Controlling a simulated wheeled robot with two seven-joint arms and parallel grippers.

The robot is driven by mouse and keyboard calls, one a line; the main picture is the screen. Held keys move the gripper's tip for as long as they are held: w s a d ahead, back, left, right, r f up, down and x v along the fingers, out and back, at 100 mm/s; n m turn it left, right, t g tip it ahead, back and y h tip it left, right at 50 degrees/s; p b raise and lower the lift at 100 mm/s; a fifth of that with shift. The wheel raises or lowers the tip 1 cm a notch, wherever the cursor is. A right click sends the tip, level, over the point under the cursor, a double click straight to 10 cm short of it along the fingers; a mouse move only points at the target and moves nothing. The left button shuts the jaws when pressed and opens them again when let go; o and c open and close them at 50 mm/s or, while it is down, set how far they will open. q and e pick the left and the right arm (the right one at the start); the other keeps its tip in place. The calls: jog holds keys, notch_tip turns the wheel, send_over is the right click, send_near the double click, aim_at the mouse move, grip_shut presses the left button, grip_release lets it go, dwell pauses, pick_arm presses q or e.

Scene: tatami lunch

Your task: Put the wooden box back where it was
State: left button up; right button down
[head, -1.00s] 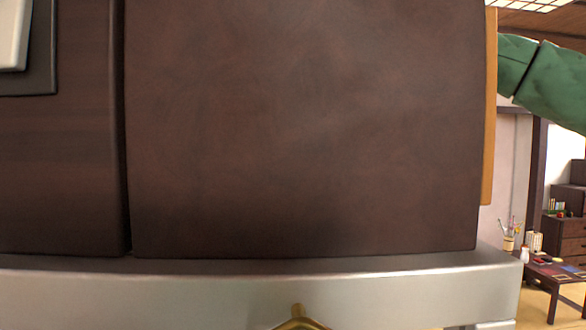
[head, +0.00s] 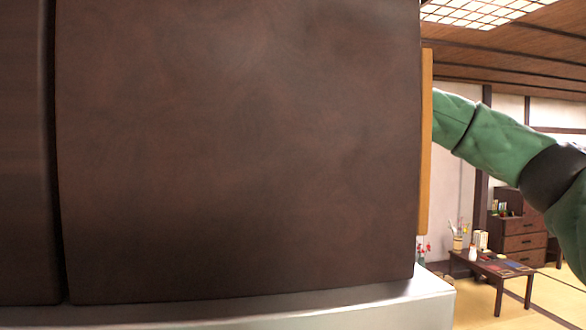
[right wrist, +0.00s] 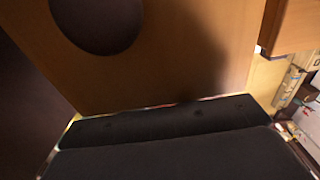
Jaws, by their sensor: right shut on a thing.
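A large dark brown panel (head: 235,150) fills most of the head view, very close. Along its right edge stands a narrow strip of orange-brown wood (head: 427,140), which looks like part of the wooden box. My green right arm comes in from the right and its end is hidden behind this strip. In the right wrist view, an orange-brown wooden face (right wrist: 190,60) with a dark round patch lies right at my right gripper (right wrist: 165,122). The black gripper is shut on the wood, though the contact itself is hard to see. My left gripper is out of view.
A light grey ledge (head: 430,292) runs under the dark panel. Beyond it at the right are a low table (head: 490,266) with small items, a dark chest of drawers (head: 525,236) and open tatami floor (head: 470,300).

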notch_tip(320, 180, down, 3)
jog(key=shift+w+d+r+p, duration=0.1)
jog(key=shift+p, duration=0.7)
jog(key=shift+f, duration=0.4)
jog(key=c, duration=1.2)
grip_release()
jog(key=shift+f, duration=0.15)
jog(key=shift+o, duration=0.2)
